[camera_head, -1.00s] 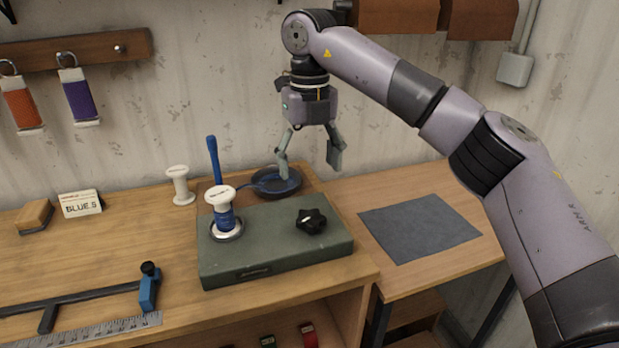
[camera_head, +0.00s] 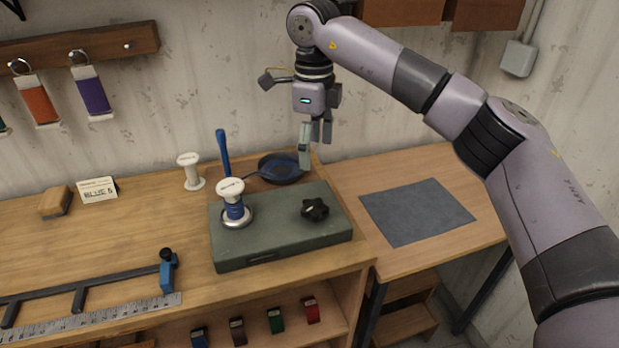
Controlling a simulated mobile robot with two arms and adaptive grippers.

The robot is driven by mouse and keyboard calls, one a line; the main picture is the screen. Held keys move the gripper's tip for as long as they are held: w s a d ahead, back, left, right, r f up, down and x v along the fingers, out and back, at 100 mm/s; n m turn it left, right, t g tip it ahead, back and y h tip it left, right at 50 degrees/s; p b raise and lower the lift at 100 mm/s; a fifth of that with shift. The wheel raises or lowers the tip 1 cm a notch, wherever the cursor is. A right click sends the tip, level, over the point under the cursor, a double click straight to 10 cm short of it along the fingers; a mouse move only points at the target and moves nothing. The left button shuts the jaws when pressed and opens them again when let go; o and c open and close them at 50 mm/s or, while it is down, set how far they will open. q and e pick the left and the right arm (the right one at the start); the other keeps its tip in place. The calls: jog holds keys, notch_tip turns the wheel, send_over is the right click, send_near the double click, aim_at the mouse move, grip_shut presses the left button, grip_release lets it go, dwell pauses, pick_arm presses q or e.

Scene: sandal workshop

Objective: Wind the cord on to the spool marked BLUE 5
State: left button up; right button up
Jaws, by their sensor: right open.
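A white spool (camera_head: 231,188) with some blue cord (camera_head: 234,209) round its core stands upright on the metal seat of a grey-green winder box (camera_head: 283,241). The box has a black knob (camera_head: 315,209). The writing on the spool is too small to read. A blue strand runs from near the spool to a dark round dish (camera_head: 283,172) holding more blue cord. A card (camera_head: 98,190) reading BLUE 5 stands on the bench to the left. My right gripper (camera_head: 315,148) is open and empty, pointing down above the dish's right side. My left gripper is out of view.
An empty white spool (camera_head: 190,171) and a blue upright post (camera_head: 222,152) stand behind the box. A clamp and ruler (camera_head: 90,320) lie at front left. A grey mat (camera_head: 416,211) lies bare on the right table. Coloured cord samples (camera_head: 92,93) hang on the wall.

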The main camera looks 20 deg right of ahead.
notch_tip(320, 180, up, 3)
jog(key=n+p, duration=0.7)
jog(key=n, duration=0.3)
jog(key=n+p, duration=0.3)
jog(key=p, duration=0.4)
send_near(313, 205)
notch_tip(313, 205, down, 8)
jog(key=shift+s+r, duration=0.1)
jog(key=shift+r, duration=0.05)
jog(key=shift+f, duration=0.5)
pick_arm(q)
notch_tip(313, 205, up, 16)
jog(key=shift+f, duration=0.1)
pick_arm(e)
jog(key=c, duration=1.2)
jog(key=shift+o, duration=0.2)
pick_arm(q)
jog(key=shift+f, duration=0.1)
